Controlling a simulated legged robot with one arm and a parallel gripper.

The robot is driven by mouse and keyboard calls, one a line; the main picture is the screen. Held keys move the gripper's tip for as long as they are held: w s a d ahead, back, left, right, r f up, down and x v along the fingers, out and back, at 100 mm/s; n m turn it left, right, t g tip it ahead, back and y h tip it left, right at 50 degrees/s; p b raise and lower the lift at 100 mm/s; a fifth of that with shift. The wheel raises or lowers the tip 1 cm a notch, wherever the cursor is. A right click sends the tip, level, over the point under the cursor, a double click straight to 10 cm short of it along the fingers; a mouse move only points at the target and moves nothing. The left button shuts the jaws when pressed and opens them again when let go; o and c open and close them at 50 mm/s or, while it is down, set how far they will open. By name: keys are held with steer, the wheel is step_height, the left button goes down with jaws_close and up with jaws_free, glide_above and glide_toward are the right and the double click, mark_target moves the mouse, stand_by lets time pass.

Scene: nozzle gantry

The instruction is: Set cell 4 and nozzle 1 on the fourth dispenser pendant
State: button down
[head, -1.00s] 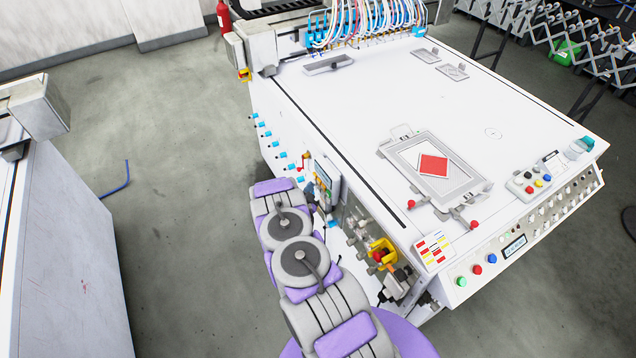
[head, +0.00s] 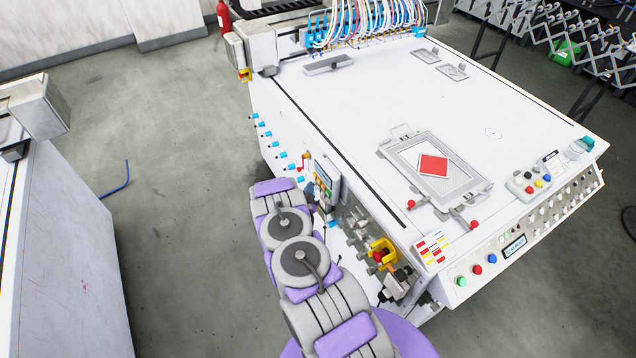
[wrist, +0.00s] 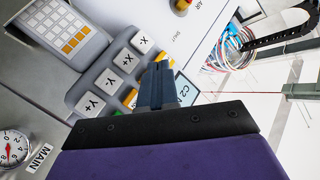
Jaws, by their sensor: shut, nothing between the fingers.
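The pendant (head: 328,180) hangs on the near side of the white machine, partly hidden by my arm in the head view. In the wrist view the pendant (wrist: 92,85) fills the upper left, tilted, with light grey keys marked X-, X+, Y+ and Y-. Yellow keys show beside them, partly hidden by my fingers. A small pale display (wrist: 186,90) reading "C2" shows just right of the fingertips. My gripper (wrist: 158,68) is shut and empty, its tips over the area between the keys and the display. Whether the tips touch the pendant cannot be told.
A keypad with white and orange keys (wrist: 55,25) is at the wrist view's upper left, with a gauge (wrist: 14,148) at lower left. A yellow-and-red switch (head: 381,255) sits on the machine's side. Open floor (head: 180,180) lies left of the machine.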

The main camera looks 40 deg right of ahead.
steer(key=shift+s+d, duration=0.1)
steer(key=shift+d, duration=0.05)
steer(key=shift+d+r, duration=0.1)
steer(key=shift+d, duration=0.1)
stand_by(0.3)
steer(key=shift+s+d, duration=0.2)
steer(key=shift+d, duration=0.4)
stand_by(1.0)
steer(key=shift+a, duration=0.1)
steer(key=shift+w+a, duration=0.25)
steer(key=shift+a, duration=0.6)
steer(key=shift+a, duration=0.1)
steer(key=shift+w+a+b, duration=0.2)
steer(key=shift+a+b, duration=0.25)
steer(key=shift+a, duration=0.35)
steer(key=shift+w+a+b, duration=0.15)
steer(key=shift+a+b, duration=0.3)
steer(key=shift+a, duration=0.3)
steer(key=shift+w+a+b, duration=0.2)
steer(key=shift+a+b, duration=0.25)
steer(key=shift+a, duration=0.35)
stand_by(0.6)
